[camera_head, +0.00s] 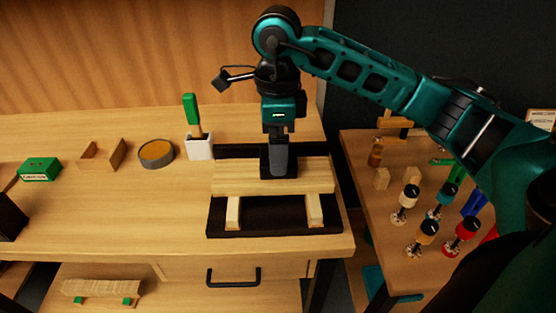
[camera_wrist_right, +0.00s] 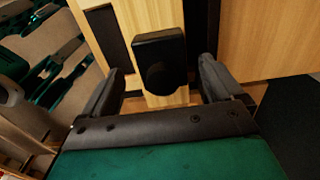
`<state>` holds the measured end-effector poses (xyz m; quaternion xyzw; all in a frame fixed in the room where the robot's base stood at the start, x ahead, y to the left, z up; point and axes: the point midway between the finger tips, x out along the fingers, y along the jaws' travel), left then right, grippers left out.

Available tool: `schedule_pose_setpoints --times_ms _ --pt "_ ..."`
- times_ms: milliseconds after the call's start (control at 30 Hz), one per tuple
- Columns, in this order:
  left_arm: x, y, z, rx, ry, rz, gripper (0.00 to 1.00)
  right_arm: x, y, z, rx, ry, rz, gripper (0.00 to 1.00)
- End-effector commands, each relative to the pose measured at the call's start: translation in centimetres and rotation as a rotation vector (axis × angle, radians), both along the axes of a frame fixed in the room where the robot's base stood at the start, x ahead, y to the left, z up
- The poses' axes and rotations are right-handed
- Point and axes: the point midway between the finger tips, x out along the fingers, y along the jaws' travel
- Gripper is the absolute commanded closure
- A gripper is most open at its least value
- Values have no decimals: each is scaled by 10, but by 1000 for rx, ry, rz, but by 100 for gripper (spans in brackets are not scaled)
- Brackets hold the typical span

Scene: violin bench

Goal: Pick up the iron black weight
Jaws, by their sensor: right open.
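The iron black weight (camera_wrist_right: 160,48) is a dark block with rounded corners on a pale wooden board (camera_head: 235,175). The board rests on light wooden supports over a black mat (camera_head: 265,216). My right gripper (camera_wrist_right: 160,85) is open, and its two fingers lie on either side of the weight's near part in the wrist view. In the head view my right gripper (camera_head: 279,160) points down over the board and hides most of the weight. I cannot tell whether the fingers touch it. My left gripper is not in view.
A white pot (camera_head: 200,149) with a green-handled tool, a round tin (camera_head: 156,153), a wooden holder (camera_head: 103,155) and a green box (camera_head: 39,169) stand left on the bench. A side table at right holds several knobbed clamps (camera_head: 427,235).

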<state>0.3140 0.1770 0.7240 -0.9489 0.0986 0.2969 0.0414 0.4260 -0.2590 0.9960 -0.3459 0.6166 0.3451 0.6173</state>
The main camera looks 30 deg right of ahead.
Motion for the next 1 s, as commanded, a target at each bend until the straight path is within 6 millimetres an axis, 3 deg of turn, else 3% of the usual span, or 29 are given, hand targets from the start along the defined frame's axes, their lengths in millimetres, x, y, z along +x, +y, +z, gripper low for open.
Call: schedule_pose_setpoints --times_ms 200,500,1000 --pt "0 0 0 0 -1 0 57 0 -2 -31 0 4 0 6" --pt "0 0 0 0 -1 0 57 1 -2 -35 0 1 0 6" --pt "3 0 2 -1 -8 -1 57 1 -2 -35 1 1 0 54"
